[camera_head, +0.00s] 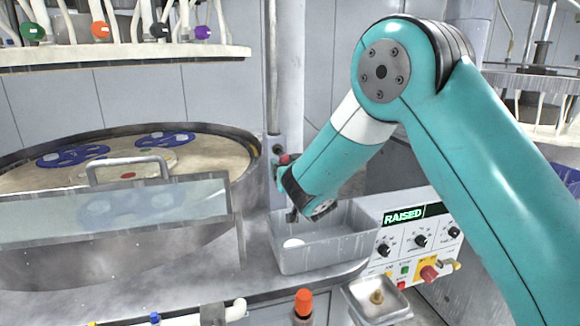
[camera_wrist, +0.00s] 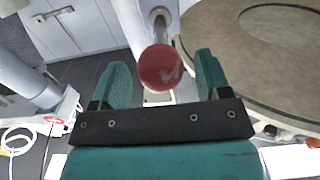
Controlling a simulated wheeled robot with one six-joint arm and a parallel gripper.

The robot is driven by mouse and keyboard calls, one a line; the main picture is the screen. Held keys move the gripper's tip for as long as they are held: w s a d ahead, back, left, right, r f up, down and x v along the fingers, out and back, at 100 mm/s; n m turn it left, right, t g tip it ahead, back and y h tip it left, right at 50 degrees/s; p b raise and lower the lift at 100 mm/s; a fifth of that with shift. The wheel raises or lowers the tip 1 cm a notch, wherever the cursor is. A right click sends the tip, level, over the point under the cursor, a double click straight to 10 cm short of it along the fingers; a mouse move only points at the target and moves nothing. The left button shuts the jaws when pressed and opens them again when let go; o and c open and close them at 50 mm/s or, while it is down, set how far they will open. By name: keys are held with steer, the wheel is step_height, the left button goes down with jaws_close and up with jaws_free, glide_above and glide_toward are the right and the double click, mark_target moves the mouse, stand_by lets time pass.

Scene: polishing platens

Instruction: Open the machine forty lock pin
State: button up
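The lock pin shows as a red round knob (camera_wrist: 161,67) on a pale metal rod in the wrist view. In the head view its red end (camera_head: 287,159) sits on a grey upright post (camera_head: 283,146) beside the round polishing machine. My gripper (camera_wrist: 162,72) has its two teal fingers apart, one on each side of the knob. Gaps show on both sides, so the fingers do not appear to touch it. In the head view my wrist is close to the knob, and the fingers are mostly hidden.
A metal bin (camera_head: 322,262) with a white disc inside lies below my wrist. A control panel (camera_head: 432,243) reading RAISED stands right of it. A clear guard (camera_head: 70,222) with a handle (camera_head: 128,162) fronts the platen (camera_head: 190,165). An orange-capped bottle (camera_head: 303,303) and small tray (camera_head: 362,312) are in front.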

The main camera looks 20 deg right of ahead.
steer(key=s+b, duration=1)
steer(key=s, duration=0.7)
steer(key=shift+s, duration=0.2)
steer(key=s+d+f+g+p, duration=0.1)
steer(key=s+f+g, duration=0.6)
steer(key=f+g, duration=0.15)
steer(key=s+a+n+g+y, duration=0.2)
steer(key=s+n+g, duration=0.1)
steer(key=s, duration=0.6)
steer(key=s+a+r+n+g+y+p, duration=0.1)
steer(key=s+a+n+g+y, duration=0.1)
steer(key=s+g, duration=0.4)
steer(key=s+a+n, duration=0.1)
steer(key=s+n, duration=0.1)
steer(key=s, duration=0.1)
steer(key=shift+a+r, duration=0.2)
